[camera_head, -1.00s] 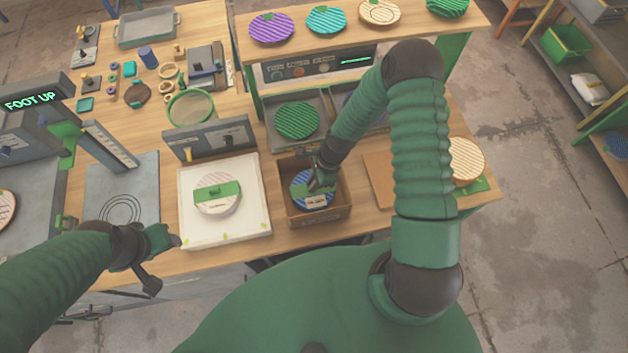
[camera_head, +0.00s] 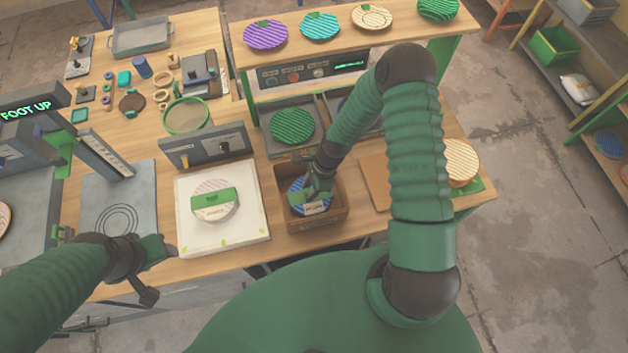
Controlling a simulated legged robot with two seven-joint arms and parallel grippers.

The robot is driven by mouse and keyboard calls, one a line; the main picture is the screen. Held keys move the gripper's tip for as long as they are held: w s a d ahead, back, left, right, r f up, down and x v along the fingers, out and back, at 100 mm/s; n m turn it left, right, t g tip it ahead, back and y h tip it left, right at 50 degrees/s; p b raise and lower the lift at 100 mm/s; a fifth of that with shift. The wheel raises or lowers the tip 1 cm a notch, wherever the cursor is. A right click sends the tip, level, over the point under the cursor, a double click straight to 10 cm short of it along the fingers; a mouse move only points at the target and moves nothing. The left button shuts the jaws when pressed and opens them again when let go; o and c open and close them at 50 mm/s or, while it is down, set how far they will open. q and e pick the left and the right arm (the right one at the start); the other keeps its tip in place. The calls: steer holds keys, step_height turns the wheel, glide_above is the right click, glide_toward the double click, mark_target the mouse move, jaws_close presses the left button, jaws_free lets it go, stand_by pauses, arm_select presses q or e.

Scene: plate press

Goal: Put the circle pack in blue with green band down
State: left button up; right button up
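A round blue pack with a green band and a white label (camera_head: 316,208) is in the brown cardboard box (camera_head: 325,225) at the front of the bench. My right gripper (camera_head: 314,193) reaches down over it inside the box and covers part of it. The fingers are too small and hidden to tell whether they close on the pack. My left gripper (camera_head: 163,250) hangs at the bench's front edge, left of the white board, apart from the pack; its fingers do not show clearly.
A white board (camera_head: 183,222) with a pale, green-banded round pack (camera_head: 214,202) lies left of the box. A press with a "FOOT UP" display (camera_head: 30,108) stands at the left. A green striped disc (camera_head: 292,127) is behind the box, and a shelf (camera_head: 345,38) with several discs rises behind.

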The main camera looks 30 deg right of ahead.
steer(key=w+d+b+v, duration=0.1)
steer(key=b+v, duration=0.2)
steer(key=v, duration=0.8)
steer(key=s+a+r+n+t+h, duration=0.1)
steer(key=s+r+n, duration=0.3)
steer(key=n, duration=0.6)
steer(key=s+a+r+n+h, duration=0.2)
steer(key=r+n, duration=0.4)
steer(key=n, duration=0.4)
steer(key=shift+s+a+r+n+t, duration=0.4)
steer(key=shift+s+a, duration=0.3)
steer(key=shift+s, duration=0.3)
